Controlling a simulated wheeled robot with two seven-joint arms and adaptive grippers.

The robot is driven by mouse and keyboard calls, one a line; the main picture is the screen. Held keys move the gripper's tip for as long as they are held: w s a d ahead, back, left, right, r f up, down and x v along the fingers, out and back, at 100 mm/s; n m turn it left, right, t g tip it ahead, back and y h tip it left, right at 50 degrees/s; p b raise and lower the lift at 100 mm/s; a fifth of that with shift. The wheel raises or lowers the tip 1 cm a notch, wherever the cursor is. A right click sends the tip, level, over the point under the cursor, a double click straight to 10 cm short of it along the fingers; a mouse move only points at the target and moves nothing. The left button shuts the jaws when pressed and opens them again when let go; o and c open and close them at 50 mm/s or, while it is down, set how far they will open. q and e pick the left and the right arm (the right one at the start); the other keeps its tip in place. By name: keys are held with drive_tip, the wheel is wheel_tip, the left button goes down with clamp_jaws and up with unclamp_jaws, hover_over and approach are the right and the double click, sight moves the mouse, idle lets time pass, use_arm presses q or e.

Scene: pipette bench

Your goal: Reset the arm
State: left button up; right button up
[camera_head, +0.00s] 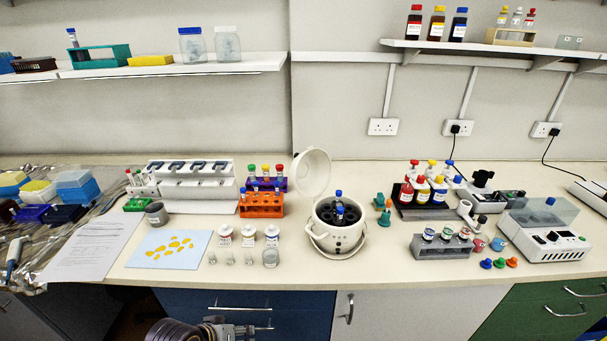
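My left gripper (236,330) shows only in part at the bottom edge of the head view, in front of the blue drawers and below the bench top. Its fingers are small and partly cut off, so I cannot tell whether they are open or shut. It is apart from everything on the bench. My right gripper is not in view.
The bench (385,272) is crowded. A white round container (338,238) with its lid raised holds a blue-capped tube. Orange (262,205) and purple racks, a blue mat (150,258), bottles and a lidded device (545,240) stand around it. Shelves hang above.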

use_arm(q)
drive_tip(key=shift+s+a+f+m+g+y, duration=0.6)
drive_tip(key=shift+s+a+m+y, duration=0.9)
drive_tip(key=shift+s+a, duration=1.3)
wheel_tip(320, 180, down, 32)
drive_tip(key=s+g, duration=0.2)
drive_tip(key=s+a+f, duration=0.2)
drive_tip(key=s+f, duration=0.8)
drive_tip(key=s, duration=0.1)
drive_tip(key=s+a+f, duration=0.2)
drive_tip(key=s+f, duration=0.8)
drive_tip(key=s, duration=0.1)
drive_tip(key=shift+s+a+f+g, duration=0.2)
drive_tip(key=shift+s+f+g, duration=0.15)
drive_tip(key=shift+f+g, duration=0.05)
drive_tip(key=shift+w+a+m, duration=0.1)
drive_tip(key=shift+m, duration=0.2)
